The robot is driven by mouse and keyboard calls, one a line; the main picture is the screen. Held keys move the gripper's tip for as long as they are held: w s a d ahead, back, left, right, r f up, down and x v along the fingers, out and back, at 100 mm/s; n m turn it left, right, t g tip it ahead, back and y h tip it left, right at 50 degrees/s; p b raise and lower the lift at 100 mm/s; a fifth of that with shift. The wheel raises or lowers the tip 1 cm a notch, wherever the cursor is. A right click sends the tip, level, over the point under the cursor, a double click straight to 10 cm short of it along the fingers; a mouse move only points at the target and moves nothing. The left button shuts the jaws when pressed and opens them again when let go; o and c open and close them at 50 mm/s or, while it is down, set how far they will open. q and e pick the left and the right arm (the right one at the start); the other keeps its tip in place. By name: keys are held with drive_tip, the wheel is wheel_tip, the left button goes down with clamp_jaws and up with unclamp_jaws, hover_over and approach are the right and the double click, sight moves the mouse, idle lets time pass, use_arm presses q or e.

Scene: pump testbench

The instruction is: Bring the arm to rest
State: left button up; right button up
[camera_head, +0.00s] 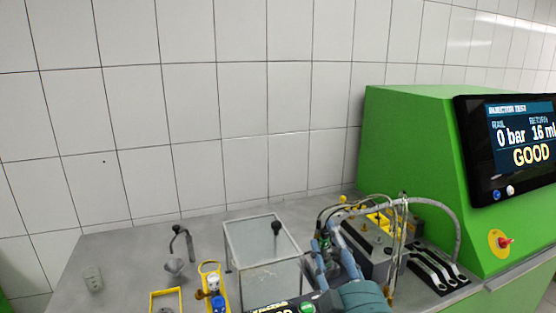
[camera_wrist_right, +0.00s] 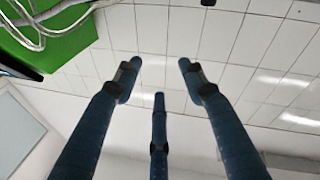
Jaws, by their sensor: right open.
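My right gripper (camera_head: 330,240) shows at the lower middle of the head view, its blue fingers pointing up in front of the pump fixture. In the right wrist view its fingers (camera_wrist_right: 158,80) are spread apart with nothing between them, against the tiled wall and ceiling. The gripper is open and empty. My left gripper is in neither view.
The grey bench holds a glass-walled box (camera_head: 262,250), a pump fixture with hoses (camera_head: 375,240), wrenches (camera_head: 440,268), yellow trays (camera_head: 165,300), a small funnel stand (camera_head: 175,264) and a clear cup (camera_head: 92,278). The green test machine (camera_head: 410,140) stands right; its screen (camera_head: 520,140) reads GOOD.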

drive_tip(key=s+d+f+m+g+h, duration=0.1)
drive_tip(key=s+d+f+m+g, duration=0.15)
drive_tip(key=f, duration=0.45)
drive_tip(key=s+d+f+m+g+h, duration=0.1)
drive_tip(key=s+d+f+g, duration=0.25)
drive_tip(key=f, duration=0.35)
drive_tip(key=s+d+f+m+g+h, duration=0.15)
drive_tip(key=s+f, duration=0.25)
drive_tip(key=f, duration=0.4)
drive_tip(key=s+d+f+g, duration=0.1)
drive_tip(key=s+f+g, duration=0.5)
drive_tip(key=s, duration=0.5)
drive_tip(key=s+d+f+g, duration=0.1)
drive_tip(key=s+f+g, duration=0.2)
drive_tip(key=s+f, duration=0.7)
drive_tip(key=s+f+g, duration=0.1)
drive_tip(key=s+f, duration=0.1)
drive_tip(key=f, duration=1)
drive_tip(key=s+f, duration=0.2)
drive_tip(key=f, duration=1)
drive_tip(key=s+d+f+g, duration=0.1)
drive_tip(key=s+d+f, duration=0.2)
drive_tip(key=s+f, duration=1.2)
drive_tip(key=shift+s+f, duration=0.25)
drive_tip(key=shift+s, duration=0.65)
